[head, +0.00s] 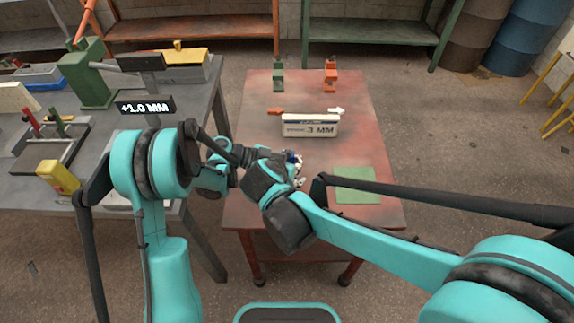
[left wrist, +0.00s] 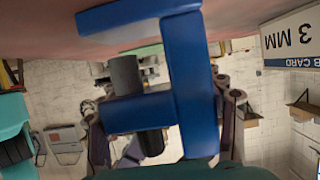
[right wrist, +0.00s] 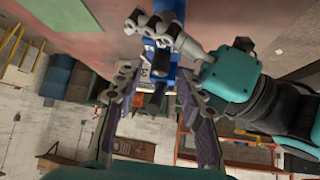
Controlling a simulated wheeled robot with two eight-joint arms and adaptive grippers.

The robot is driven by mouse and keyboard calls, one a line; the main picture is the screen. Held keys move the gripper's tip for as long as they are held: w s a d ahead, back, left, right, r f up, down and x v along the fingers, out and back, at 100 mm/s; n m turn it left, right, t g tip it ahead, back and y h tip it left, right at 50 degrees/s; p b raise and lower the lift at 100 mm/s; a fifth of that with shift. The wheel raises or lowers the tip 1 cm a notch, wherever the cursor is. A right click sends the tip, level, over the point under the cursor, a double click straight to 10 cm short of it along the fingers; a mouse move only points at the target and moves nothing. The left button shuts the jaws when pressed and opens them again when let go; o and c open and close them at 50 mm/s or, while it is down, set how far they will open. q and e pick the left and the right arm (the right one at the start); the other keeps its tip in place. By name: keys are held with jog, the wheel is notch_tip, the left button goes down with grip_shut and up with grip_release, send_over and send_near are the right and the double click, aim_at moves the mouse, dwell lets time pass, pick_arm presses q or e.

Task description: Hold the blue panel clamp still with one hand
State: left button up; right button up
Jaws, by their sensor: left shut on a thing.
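The blue panel clamp (left wrist: 190,80) stands large in the left wrist view, with a dark screw or knob beside its blue bar. My left gripper (right wrist: 155,32) is shut on the clamp, as the right wrist view shows its fingers against the blue body (right wrist: 161,60). My right gripper (right wrist: 157,78) is open, its two fingers spread on either side of the clamp's dark lower end, with no clear contact. In the head view only a small bit of blue (head: 292,156) shows, as my arms hide most of the clamp and both grippers.
A white "3 MM" card (head: 310,126) stands on the red table (head: 255,95) behind the clamp. A green upright (head: 278,76) and an orange one (head: 330,75) stand at its back. A green mat (head: 355,184) lies right. A grey bench (head: 200,110) with tools is left.

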jog(key=v, duration=1)
jog(key=shift+c, duration=1.4)
notch_tip(320, 180, down, 5)
jog(key=s+t+h, duration=0.1)
jog(key=s+t, duration=0.2)
jog(key=t, duration=0.1)
jog(key=x, duration=1.1)
jog(key=shift+w+a+r, duration=0.15)
jog(key=shift+w+r, duration=0.1)
jog(key=shift+w, duration=0.35)
grip_shut()
